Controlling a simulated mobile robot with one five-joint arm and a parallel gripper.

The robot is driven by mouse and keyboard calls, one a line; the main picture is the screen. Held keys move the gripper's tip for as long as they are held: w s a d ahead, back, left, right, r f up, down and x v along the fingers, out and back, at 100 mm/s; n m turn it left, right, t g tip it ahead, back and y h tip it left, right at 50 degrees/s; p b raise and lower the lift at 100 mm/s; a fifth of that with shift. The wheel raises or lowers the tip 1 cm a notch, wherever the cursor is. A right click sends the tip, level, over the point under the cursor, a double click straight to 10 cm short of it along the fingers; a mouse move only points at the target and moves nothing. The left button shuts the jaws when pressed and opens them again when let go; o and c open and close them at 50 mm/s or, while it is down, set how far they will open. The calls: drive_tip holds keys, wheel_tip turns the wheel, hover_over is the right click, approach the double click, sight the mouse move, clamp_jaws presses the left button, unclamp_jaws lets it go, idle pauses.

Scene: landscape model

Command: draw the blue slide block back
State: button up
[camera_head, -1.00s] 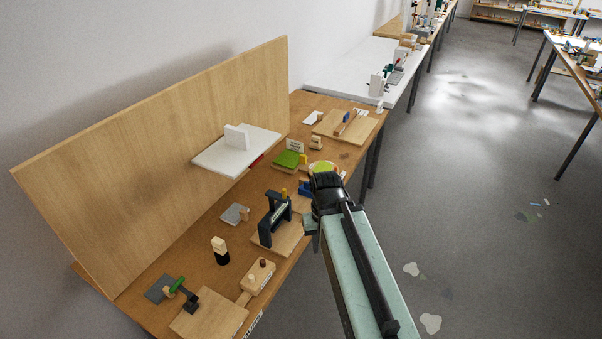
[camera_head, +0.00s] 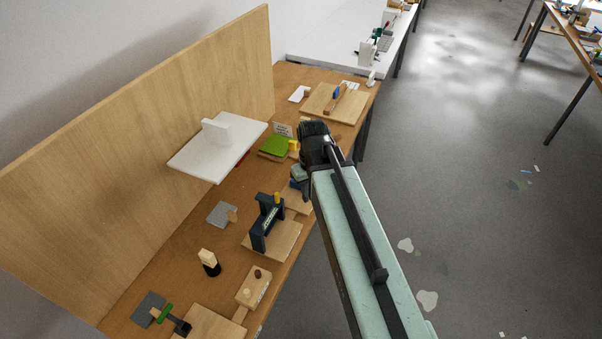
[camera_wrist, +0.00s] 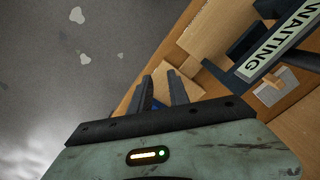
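The blue slide block (camera_head: 295,185) shows as a small blue patch beside a light wooden board (camera_head: 297,203), mostly hidden by my arm in the head view. In the wrist view a bit of blue (camera_wrist: 158,104) shows between the bases of my gripper's dark fingers. My gripper (camera_wrist: 160,78) has its two fingers apart, with wood and the blue patch visible in the gap. Whether either finger touches the block cannot be told. In the head view my gripper's fingers are hidden at the table's right edge.
A dark frame (camera_head: 268,222) stands close to the left of my gripper; its WAITING label (camera_wrist: 289,37) shows in the wrist view. Open floor lies right.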

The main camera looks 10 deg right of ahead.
drive_tip(key=w+r+n+p, duration=0.1)
drive_tip(key=w+n, duration=0.1)
drive_tip(key=w, duration=0.1)
drive_tip(key=w+r+n+p, duration=0.1)
drive_tip(key=w+n, duration=0.1)
drive_tip(key=w, duration=0.2)
drive_tip(key=w+r+n+p, duration=0.1)
drive_tip(key=w+r+n, duration=0.1)
drive_tip(key=w+n, duration=0.1)
drive_tip(key=shift+w+r, duration=0.1)
drive_tip(key=shift+w, duration=0.2)
drive_tip(key=shift+w+r+n, duration=0.1)
drive_tip(key=shift+w+n, duration=0.2)
drive_tip(key=shift+n, duration=0.2)
drive_tip(key=shift+s+f+b, duration=0.1)
drive_tip(key=shift+f+b, duration=0.5)
wheel_tip(320, 180, down, 7)
drive_tip(key=b, duration=0.7)
drive_tip(key=shift+r, duration=0.1)
clamp_jaws()
